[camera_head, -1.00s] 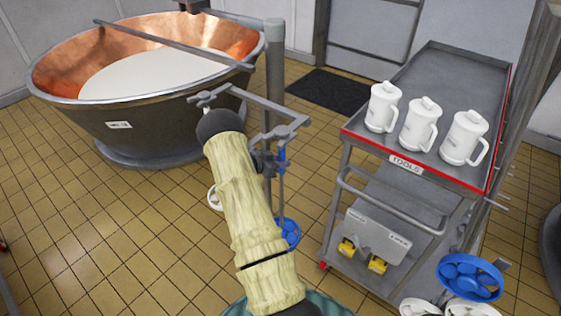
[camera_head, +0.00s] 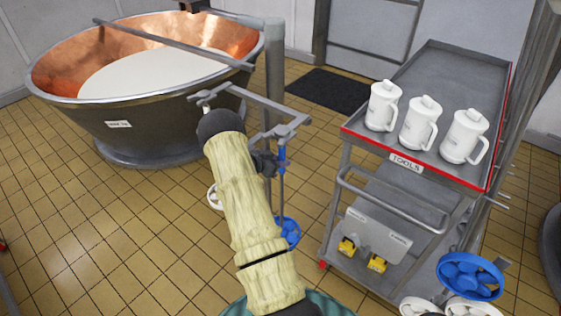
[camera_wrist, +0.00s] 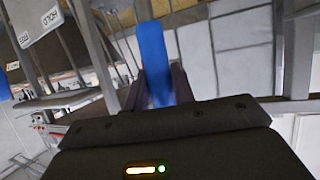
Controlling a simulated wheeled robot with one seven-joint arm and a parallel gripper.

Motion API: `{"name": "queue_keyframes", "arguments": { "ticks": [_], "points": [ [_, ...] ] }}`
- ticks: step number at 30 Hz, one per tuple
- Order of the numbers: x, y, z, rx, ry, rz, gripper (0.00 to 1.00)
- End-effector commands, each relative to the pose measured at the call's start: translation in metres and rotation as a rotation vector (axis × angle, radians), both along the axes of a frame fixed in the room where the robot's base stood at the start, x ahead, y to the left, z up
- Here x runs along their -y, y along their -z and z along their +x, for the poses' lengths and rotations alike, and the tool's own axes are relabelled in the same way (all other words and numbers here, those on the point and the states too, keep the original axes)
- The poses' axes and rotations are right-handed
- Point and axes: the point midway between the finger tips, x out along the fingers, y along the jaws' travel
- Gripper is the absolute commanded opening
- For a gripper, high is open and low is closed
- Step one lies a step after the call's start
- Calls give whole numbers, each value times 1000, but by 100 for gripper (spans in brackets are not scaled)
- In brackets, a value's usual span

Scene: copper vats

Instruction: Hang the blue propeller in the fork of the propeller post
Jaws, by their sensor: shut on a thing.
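My gripper (camera_head: 268,161) is shut on the blue grip (camera_head: 281,157) of a long-stemmed propeller. In the wrist view, the blue grip (camera_wrist: 155,62) stands between both fingers. The blue propeller head (camera_head: 287,232) is low at the stem's bottom, partly hidden behind my arm. The grey propeller post (camera_head: 274,75) stands beside the vat, with bracket arms (camera_head: 262,101) reaching out near its middle. The grip's top is close under the right bracket end (camera_head: 291,129); I cannot tell whether it touches or sits in a fork. Part of a white ring (camera_head: 213,198) shows left of my arm.
A copper vat (camera_head: 120,120) of white liquid stands at the left. A tool cart (camera_head: 425,185) carries three white jugs (camera_head: 419,123) at the right. Another blue propeller (camera_head: 470,276) and white ones are low right. Tiled floor (camera_head: 110,225) is free at the left.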

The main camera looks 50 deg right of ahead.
Motion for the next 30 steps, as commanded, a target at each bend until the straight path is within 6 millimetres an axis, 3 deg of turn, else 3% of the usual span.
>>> {"name": "queue_keyframes", "arguments": {
  "ticks": [14, 15, 18, 30],
  "points": [
    [3, 0, 0, 0, 1, -3, 0],
    [3, 0, 0, 0, 1, -3, 29],
    [3, 0, -1, 0, 1, -2, 48],
    [-3, 1, 1, -1, 0, 2, 50]
  ]
}}
